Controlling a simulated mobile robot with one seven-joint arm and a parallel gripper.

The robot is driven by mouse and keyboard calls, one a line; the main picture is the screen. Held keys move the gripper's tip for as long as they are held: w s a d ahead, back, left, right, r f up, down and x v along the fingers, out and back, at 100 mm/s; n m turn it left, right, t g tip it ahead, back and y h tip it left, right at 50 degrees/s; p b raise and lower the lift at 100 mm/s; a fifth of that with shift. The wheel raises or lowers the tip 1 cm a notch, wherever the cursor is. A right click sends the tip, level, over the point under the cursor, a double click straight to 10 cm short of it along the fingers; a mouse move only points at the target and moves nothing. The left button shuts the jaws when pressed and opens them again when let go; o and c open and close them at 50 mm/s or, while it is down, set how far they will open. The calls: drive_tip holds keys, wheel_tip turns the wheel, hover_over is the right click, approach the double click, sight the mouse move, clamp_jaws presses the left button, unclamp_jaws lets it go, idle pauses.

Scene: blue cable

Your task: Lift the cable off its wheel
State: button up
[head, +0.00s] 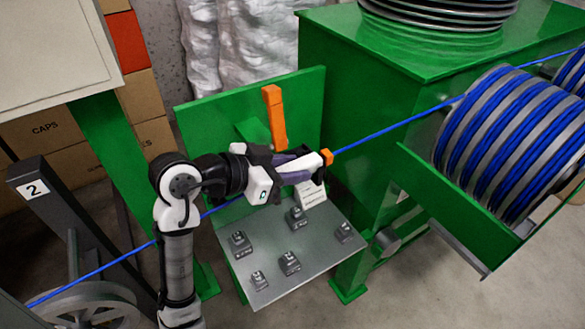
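The blue cable (400,123) runs taut from the striped drum at the right, passes behind my arm and gripper, and slopes down to the lower left. A grey spoked wheel (84,297) stands at the lower left, cut off by the frame's bottom. The cable passes close to its upper rim; I cannot tell whether it rests in it. My gripper (312,167) points right, at the cable's line in front of the green panel. A small orange block (327,157) shows at its tip, beside the cable. Whether the fingers are open or shut on anything is hidden.
An orange upright lever (275,118) stands just behind my gripper. Below is a grey tilted plate (270,262) with several dark small fixtures. A green machine housing (345,60) and large cable drum (515,140) fill the right. A dark post marked 2 (70,225) stands left.

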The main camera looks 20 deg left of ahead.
sight(290, 167)
drive_tip(key=c, duration=0.5)
drive_tip(key=shift+r, duration=0.1)
wheel_tip(290, 167, up, 20)
drive_tip(key=shift+f+b, duration=0.1)
drive_tip(key=shift+b, duration=0.25)
